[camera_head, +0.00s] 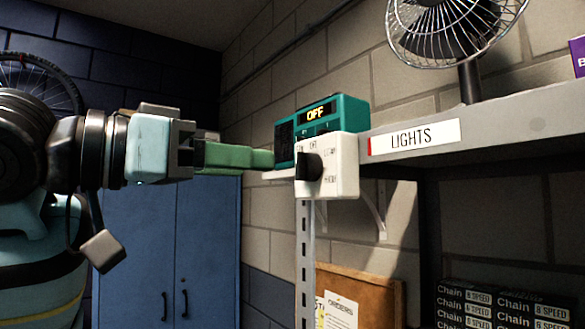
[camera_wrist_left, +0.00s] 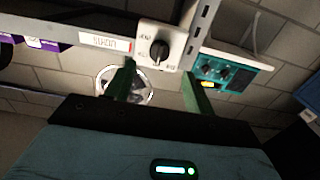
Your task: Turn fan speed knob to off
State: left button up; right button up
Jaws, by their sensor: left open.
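The fan speed knob (camera_head: 309,167) is black and sits on the front of a white control box (camera_head: 345,165) at the shelf's end. Small labels surround the knob; its exact setting is hard to read. My left gripper (camera_head: 270,159) has green fingers and is just left of the knob, apart from it. In the left wrist view the knob (camera_wrist_left: 159,50) lies ahead, between and beyond the spread fingertips of the left gripper (camera_wrist_left: 157,72). Nothing is between the fingers. My right gripper is not in view.
A teal device (camera_head: 350,112) with a lit "OFF" display stands just behind the white box. A wire fan (camera_head: 455,30) stands on the grey shelf (camera_head: 500,130), which carries a "LIGHTS" label (camera_head: 415,137). A blue cabinet (camera_head: 205,240) and a corkboard (camera_head: 375,290) are below.

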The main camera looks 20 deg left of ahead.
aim_at(296, 168)
pick_arm(q)
jog(key=shift+x, duration=4)
jog(key=shift+c, duration=0.3)
jog(key=c, duration=0.9)
jog(key=shift+m, duration=0.5)
jog(key=o, duration=1)
jog(key=shift+c, duration=0.2)
jog(key=shift+s+a, duration=0.15)
jog(key=v, duration=0.7)
jog(key=shift+s+a, duration=0.15)
jog(key=shift+s, duration=0.1)
